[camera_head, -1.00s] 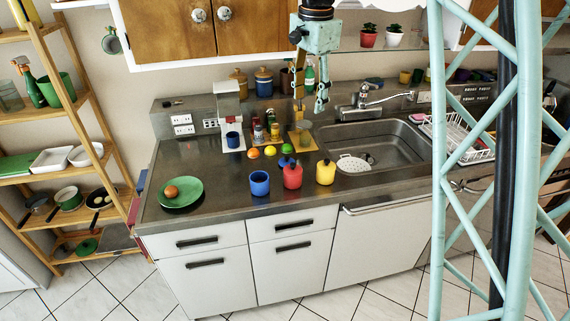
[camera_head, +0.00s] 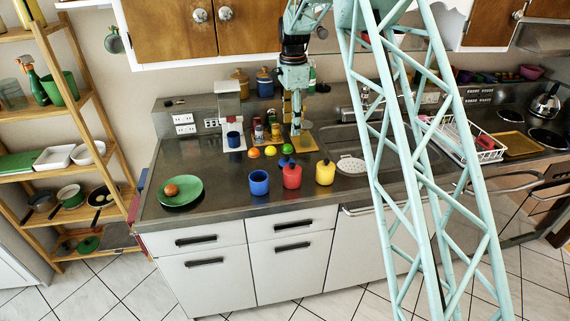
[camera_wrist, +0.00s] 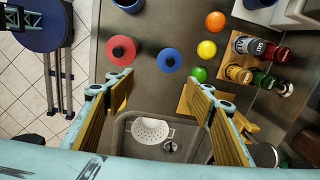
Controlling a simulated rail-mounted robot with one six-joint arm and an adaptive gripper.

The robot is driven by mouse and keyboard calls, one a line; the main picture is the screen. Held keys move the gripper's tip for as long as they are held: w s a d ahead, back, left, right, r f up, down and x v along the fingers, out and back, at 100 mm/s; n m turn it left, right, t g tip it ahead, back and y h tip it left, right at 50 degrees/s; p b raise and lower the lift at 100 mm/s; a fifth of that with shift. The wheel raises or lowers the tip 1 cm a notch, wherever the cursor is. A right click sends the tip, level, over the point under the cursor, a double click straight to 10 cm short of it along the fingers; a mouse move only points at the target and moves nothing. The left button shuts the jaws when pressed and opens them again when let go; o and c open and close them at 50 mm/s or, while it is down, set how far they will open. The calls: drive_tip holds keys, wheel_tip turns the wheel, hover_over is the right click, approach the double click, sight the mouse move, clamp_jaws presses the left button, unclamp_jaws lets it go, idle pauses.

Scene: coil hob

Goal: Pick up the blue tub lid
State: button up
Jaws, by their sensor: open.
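In the head view only part of the lid (camera_head: 283,161) shows behind the red tub (camera_head: 292,177). In the wrist view the red tub (camera_wrist: 121,51) is beside it, slightly apart, with a dark knob on top. My gripper (camera_wrist: 160,95) is open and empty, with the lid ahead of the gap between its fingers in the wrist view. In the head view my gripper (camera_head: 292,122) hangs above the counter, behind the lid.
A blue tub (camera_head: 259,183) and a yellow tub (camera_head: 325,173) flank the red tub. An orange (camera_wrist: 215,21), a lemon (camera_wrist: 206,49) and a lime (camera_wrist: 199,74) lie near the lid. Bottles (camera_wrist: 262,48) stand beyond. The sink (camera_wrist: 180,130) is close by. Counter near the plate (camera_head: 180,192) is clear.

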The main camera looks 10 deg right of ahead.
drive_tip(key=m, duration=0.1)
hover_over(288, 158)
wheel_tip(288, 158, down, 5)
drive_tip(key=shift+w+f, duration=0.15)
drive_tip(key=shift+w, duration=0.3)
drive_tip(key=shift+f, duration=0.15)
drive_tip(key=shift+f, duration=4.15)
drive_tip(key=shift+w+f, duration=0.1)
drive_tip(key=shift+f, duration=2.5)
drive_tip(key=c, duration=0.6)
